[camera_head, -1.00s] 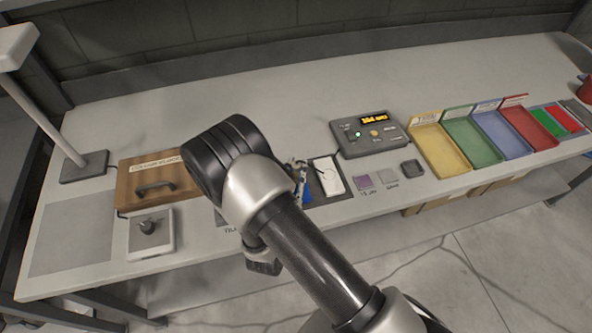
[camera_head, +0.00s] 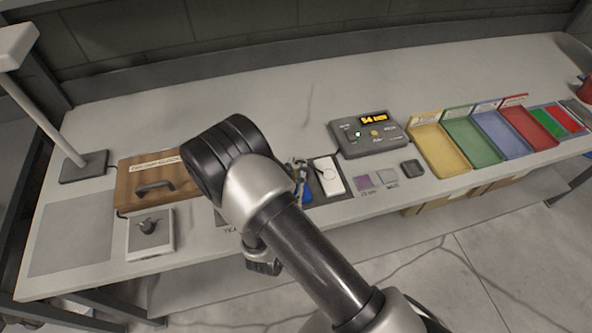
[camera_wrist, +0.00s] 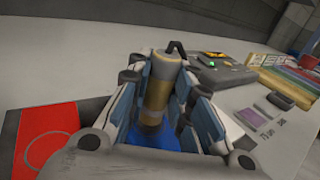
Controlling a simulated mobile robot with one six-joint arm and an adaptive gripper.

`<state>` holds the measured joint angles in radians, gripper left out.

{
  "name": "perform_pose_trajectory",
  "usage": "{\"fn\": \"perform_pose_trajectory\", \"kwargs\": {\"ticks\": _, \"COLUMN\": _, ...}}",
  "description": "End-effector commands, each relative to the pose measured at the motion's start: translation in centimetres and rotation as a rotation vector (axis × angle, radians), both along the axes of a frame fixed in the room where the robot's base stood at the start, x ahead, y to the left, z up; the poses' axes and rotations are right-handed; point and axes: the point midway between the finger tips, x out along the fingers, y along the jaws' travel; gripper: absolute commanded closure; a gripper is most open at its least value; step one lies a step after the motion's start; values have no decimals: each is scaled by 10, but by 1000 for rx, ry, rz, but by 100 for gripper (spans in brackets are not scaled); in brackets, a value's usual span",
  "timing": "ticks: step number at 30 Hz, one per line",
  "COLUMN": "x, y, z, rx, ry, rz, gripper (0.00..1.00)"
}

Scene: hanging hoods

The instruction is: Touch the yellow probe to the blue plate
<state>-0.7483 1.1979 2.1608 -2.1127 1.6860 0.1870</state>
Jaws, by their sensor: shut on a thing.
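My gripper (camera_wrist: 180,100) is shut on the yellow probe (camera_wrist: 157,95), seen in the wrist view between the finger pads. The probe stands roughly upright, with a grey upper part and a dark loop at its top. A blue surface, the blue plate (camera_wrist: 152,139), shows low between the fingers around the probe's lower end. The tip is hidden, so I cannot tell whether it touches. In the head view my arm covers most of the gripper and the probe; a bit of blue (camera_head: 306,193) shows beside the arm.
A red plate (camera_wrist: 47,138) with a circle lies left of my gripper in the wrist view. A white plate (camera_head: 327,176) and a grey meter box (camera_head: 367,134) with a lit display stand to the right. A wooden box (camera_head: 155,182) and a knob unit (camera_head: 150,234) stand left.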

Motion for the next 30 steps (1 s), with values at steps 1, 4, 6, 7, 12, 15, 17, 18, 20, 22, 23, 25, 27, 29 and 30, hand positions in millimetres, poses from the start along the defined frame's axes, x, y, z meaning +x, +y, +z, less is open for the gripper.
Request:
{"fn": "perform_pose_trajectory", "kwargs": {"ticks": 1, "x": -1, "y": -1, "z": -3, "rx": 0, "ry": 9, "rz": 0, "gripper": 100}}
{"fn": "perform_pose_trajectory", "kwargs": {"ticks": 4, "x": -1, "y": -1, "z": -3, "rx": -1, "ry": 10, "rz": 0, "gripper": 100}}
{"fn": "perform_pose_trajectory", "kwargs": {"ticks": 6, "x": -1, "y": -1, "z": -1, "rx": -1, "ry": 10, "rz": 0, "gripper": 100}}
{"fn": "perform_pose_trajectory", "kwargs": {"ticks": 7, "x": -1, "y": -1, "z": 1, "rx": -1, "ry": 10, "rz": 0, "gripper": 100}}
{"fn": "perform_pose_trajectory", "kwargs": {"ticks": 12, "x": -1, "y": 0, "z": 15, "rx": 0, "ry": 6, "rz": 0, "gripper": 100}}
{"fn": "perform_pose_trajectory", "kwargs": {"ticks": 15, "x": 0, "y": 0, "z": 24, "rx": -1, "ry": 5, "rz": 0, "gripper": 100}}
{"fn": "perform_pose_trajectory", "kwargs": {"ticks": 17, "x": 0, "y": 0, "z": 29, "rx": 0, "ry": 4, "rz": 0, "gripper": 100}}
{"fn": "perform_pose_trajectory", "kwargs": {"ticks": 18, "x": 0, "y": 0, "z": 33, "rx": 0, "ry": 4, "rz": 0, "gripper": 100}}
{"fn": "perform_pose_trajectory", "kwargs": {"ticks": 20, "x": 0, "y": 0, "z": 38, "rx": 0, "ry": 4, "rz": 0, "gripper": 100}}
{"fn": "perform_pose_trajectory", "kwargs": {"ticks": 22, "x": 0, "y": 0, "z": 43, "rx": -1, "ry": 3, "rz": 0, "gripper": 100}}
{"fn": "perform_pose_trajectory", "kwargs": {"ticks": 23, "x": 0, "y": 0, "z": 46, "rx": -1, "ry": 3, "rz": 0, "gripper": 100}}
{"fn": "perform_pose_trajectory", "kwargs": {"ticks": 25, "x": 0, "y": 0, "z": 51, "rx": -1, "ry": 3, "rz": 0, "gripper": 100}}
{"fn": "perform_pose_trajectory", "kwargs": {"ticks": 27, "x": 0, "y": 0, "z": 57, "rx": 0, "ry": 3, "rz": 0, "gripper": 100}}
{"fn": "perform_pose_trajectory", "kwargs": {"ticks": 29, "x": 0, "y": 0, "z": 62, "rx": 0, "ry": 2, "rz": 0, "gripper": 100}}
{"fn": "perform_pose_trajectory", "kwargs": {"ticks": 30, "x": 0, "y": 0, "z": 65, "rx": 1, "ry": 2, "rz": 0, "gripper": 100}}
